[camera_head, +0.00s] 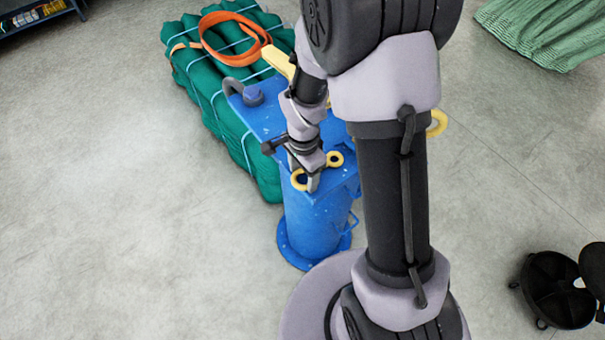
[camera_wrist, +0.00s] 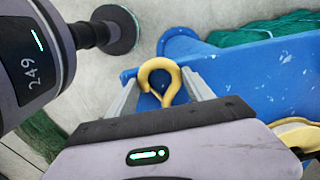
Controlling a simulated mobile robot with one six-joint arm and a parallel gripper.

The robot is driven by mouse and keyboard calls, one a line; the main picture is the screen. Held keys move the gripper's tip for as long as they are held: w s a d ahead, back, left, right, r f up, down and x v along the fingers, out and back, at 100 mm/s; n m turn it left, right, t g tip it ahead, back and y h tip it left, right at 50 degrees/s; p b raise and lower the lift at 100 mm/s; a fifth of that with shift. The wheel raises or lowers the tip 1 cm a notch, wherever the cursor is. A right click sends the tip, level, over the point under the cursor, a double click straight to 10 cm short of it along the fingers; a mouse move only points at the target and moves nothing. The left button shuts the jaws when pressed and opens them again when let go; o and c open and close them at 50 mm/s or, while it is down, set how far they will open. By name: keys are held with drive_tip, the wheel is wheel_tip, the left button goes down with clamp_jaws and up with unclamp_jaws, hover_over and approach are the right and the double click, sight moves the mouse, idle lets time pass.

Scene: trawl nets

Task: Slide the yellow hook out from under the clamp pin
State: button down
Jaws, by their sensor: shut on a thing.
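A yellow hook (camera_wrist: 160,66) shows in the wrist view, its curved end between my two fingers. My gripper (camera_wrist: 162,88) is shut on it, over the edge of a blue stand (camera_wrist: 270,80). The hook's lower part is hidden by my gripper in the wrist view. I cannot make out the clamp pin for certain.
Another yellow piece (camera_wrist: 298,134) lies at the right of the wrist view. A green net bundle (camera_head: 205,85) with an orange strap (camera_head: 222,50) lies behind the stand. A yellow ring (camera_head: 437,123) shows behind my arm. A black wheeled base (camera_head: 552,290) stands at right. The left floor is clear.

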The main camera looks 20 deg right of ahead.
drive_tip(key=shift+c, duration=1.5)
unclamp_jaws()
drive_tip(key=shift+d, duration=0.1)
drive_tip(key=shift+r, duration=0.1)
wheel_tip(320, 180, up, 17)
drive_tip(key=p, duration=0.1)
drive_tip(key=shift+r, duration=0.15)
drive_tip(key=s+a+f+n+t+b, duration=0.1)
drive_tip(key=s+f+n+t+b, duration=0.1)
drive_tip(key=f+b, duration=0.5)
drive_tip(key=s+a+f+n+t+y+b, duration=0.1)
drive_tip(key=s+f+n+b, duration=0.3)
drive_tip(key=b, duration=1)
drive_tip(key=s+a+f+n+t+y+b, duration=0.1)
drive_tip(key=s+f+n+b, duration=0.3)
drive_tip(key=s+f+b, duration=0.4)
wheel_tip(320, 180, down, 4)
drive_tip(key=a+t+b, duration=0.1)
drive_tip(key=b, duration=0.2)
drive_tip(key=shift+r+t+b, duration=0.15)
drive_tip(key=shift+t+b, duration=0.2)
drive_tip(key=shift+t, duration=0.05)
